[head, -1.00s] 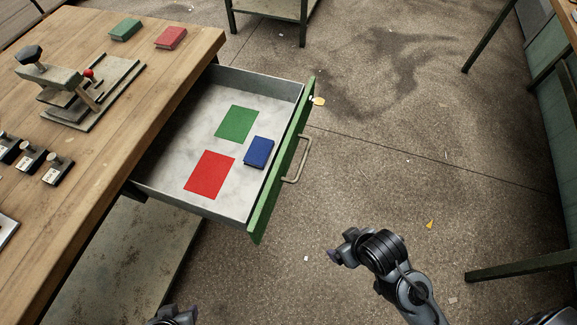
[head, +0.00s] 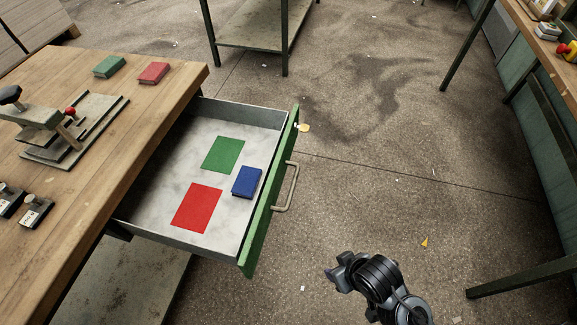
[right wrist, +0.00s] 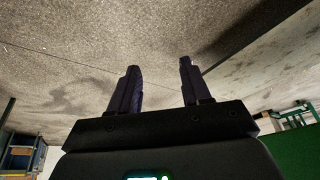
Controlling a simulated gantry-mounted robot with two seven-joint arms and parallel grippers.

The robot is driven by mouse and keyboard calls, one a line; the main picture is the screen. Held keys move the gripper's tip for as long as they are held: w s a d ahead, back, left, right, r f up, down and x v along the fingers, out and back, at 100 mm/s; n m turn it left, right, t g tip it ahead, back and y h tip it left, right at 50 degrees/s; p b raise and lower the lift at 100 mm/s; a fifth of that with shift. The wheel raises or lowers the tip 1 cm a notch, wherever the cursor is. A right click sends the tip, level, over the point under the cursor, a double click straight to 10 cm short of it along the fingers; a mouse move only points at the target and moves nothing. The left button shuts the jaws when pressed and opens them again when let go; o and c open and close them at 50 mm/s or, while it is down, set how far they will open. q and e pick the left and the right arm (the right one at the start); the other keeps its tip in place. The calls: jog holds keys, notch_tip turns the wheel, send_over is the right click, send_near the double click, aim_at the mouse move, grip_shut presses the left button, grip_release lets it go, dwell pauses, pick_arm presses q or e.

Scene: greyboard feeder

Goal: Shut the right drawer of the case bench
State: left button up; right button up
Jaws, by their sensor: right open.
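The right drawer (head: 246,250) of the case bench (head: 150,115) is pulled far out, with a green front and a pale metal handle (head: 288,187). Inside it lie a green sheet (head: 223,154), a red sheet (head: 196,207) and a blue book-like block (head: 247,182). My right gripper (head: 333,275) is in front of the drawer, to the lower right of the handle and apart from it. In the right wrist view its two dark fingers (right wrist: 158,80) are spread with nothing between them. My left gripper is out of view.
A hand press (head: 60,130), a green block (head: 110,66), a red block (head: 153,73) and small stamps (head: 36,212) stand on the wooden top. The concrete floor (head: 390,190) right of the drawer is mostly clear. Another table stands at the right edge.

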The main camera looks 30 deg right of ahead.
jog(key=w+a+m+t, duration=0.1)
jog(key=w, duration=0.1)
jog(key=w+m+t+y, duration=0.1)
jog(key=w+m+t, duration=0.1)
jog(key=w+a+m+t, duration=0.1)
jog(key=w, duration=0.1)
jog(key=shift+w+a+r+m, duration=0.25)
jog(key=shift+a+m, duration=0.05)
jog(key=shift+a, duration=0.05)
jog(key=c, duration=0.7)
jog(key=w+m+t+y, duration=0.1)
jog(key=w+a+m+t+y, duration=0.1)
jog(key=w+a+f+m+t+y, duration=0.1)
jog(key=w+y, duration=0.1)
jog(key=shift+a+t+p, duration=0.25)
jog(key=shift+t+p, duration=0.1)
jog(key=shift+t, duration=0.05)
grip_shut()
jog(key=w+d+r+m+y+p, duration=0.3)
jog(key=d+y, duration=0.5)
jog(key=n+p, duration=0.1)
jog(key=n, duration=0.1)
send_near(288, 155)
jog(key=b+x, duration=0.5)
jog(key=shift+a, duration=0.3)
jog(key=shift+w+a+r+b, duration=0.2)
jog(key=shift+w+a+b, duration=0.25)
jog(key=shift+a+b, duration=0.1)
